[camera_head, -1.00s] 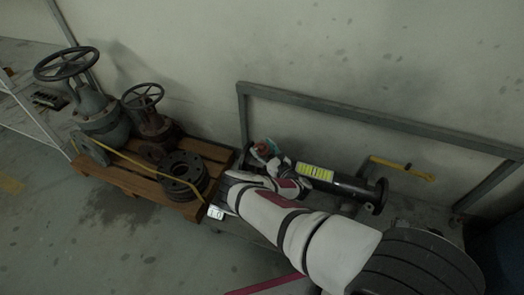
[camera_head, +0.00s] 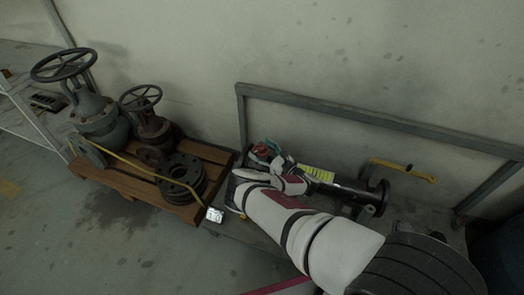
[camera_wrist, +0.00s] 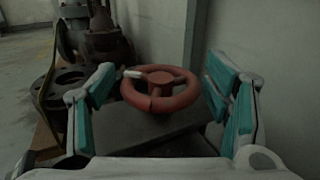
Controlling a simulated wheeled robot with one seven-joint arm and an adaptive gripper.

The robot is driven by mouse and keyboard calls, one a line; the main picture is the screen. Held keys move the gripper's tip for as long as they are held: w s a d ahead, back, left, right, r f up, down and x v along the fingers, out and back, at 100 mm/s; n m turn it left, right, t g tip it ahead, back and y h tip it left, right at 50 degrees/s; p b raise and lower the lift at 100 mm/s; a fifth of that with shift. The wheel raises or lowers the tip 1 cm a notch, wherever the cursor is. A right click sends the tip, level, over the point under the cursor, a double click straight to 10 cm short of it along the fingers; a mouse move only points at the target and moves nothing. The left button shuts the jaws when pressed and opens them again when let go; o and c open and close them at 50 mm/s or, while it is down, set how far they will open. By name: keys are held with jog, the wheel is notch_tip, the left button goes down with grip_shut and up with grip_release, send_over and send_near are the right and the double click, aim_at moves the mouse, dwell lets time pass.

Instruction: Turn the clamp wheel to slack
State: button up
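The clamp wheel is a small red-brown handwheel (camera_wrist: 160,88) with spokes and one pale mark on its left rim. In the wrist view it lies ahead of and between the two teal-padded fingers of my gripper (camera_wrist: 162,95), which are spread wide with a gap on each side. In the head view my gripper (camera_head: 266,153) is at the left end of a dark pipe (camera_head: 350,193) with a yellow label. The wheel is mostly hidden there behind my gripper and arm.
A wooden pallet (camera_head: 140,182) at left holds two old gate valves (camera_head: 100,118) and stacked dark flanges (camera_head: 182,176). A grey metal frame (camera_head: 370,122) stands against the wall behind the pipe. A yellow-handled bar (camera_head: 405,170) lies right of it. Floor in front is open.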

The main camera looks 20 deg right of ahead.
aim_at(262, 149)
jog(key=shift+r, duration=0.1)
notch_tip(262, 149, up, 10)
jog(key=shift+f, duration=0.1)
dwell(0.6)
